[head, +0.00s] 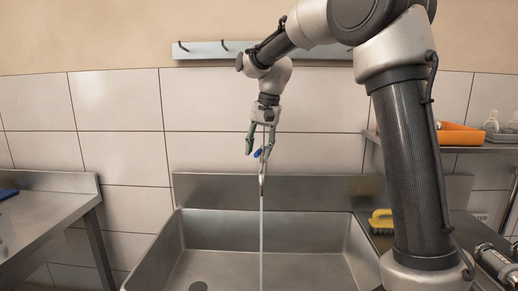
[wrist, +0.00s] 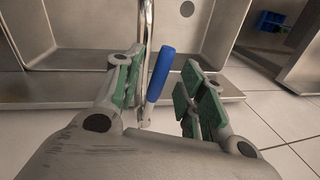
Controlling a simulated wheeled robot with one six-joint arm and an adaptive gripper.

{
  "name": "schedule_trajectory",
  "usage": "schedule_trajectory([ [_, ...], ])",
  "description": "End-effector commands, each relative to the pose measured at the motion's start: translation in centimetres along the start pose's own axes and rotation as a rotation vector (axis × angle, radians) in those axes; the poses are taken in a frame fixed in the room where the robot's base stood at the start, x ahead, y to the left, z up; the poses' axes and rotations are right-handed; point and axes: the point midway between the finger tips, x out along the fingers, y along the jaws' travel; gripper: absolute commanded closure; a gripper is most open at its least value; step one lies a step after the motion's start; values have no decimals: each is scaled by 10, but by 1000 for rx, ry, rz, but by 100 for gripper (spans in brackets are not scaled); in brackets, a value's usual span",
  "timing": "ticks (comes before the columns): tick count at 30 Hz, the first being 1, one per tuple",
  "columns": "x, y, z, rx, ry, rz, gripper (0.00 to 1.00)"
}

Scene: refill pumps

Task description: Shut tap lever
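The tap (head: 262,182) stands at the back of the steel sink (head: 190,262), and a thin stream of water (head: 261,245) falls from its spout. Its blue lever (wrist: 160,74) shows in the wrist view, tilted a little to the right, and it is small in the head view (head: 257,153). My gripper (head: 258,149) points down over the tap. In the wrist view my gripper (wrist: 164,70) is open, with green-padded fingers on either side of the lever. Gaps show on both sides of the lever there, the right one wider. The lever's base is partly hidden by my gripper.
A rail with hooks (head: 200,50) runs along the wall above. A yellow brush (head: 381,220) lies on the right of the sink. An orange tray (head: 457,134) is on a shelf at right. A steel table (head: 45,205) stands at left.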

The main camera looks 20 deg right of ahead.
Motion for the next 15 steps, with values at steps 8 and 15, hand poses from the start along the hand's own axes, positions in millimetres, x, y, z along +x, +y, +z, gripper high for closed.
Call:
schedule_trajectory([
  [8,0,0,0,0,0,0,100],
  [15,0,0,0,5,1,0,100],
])
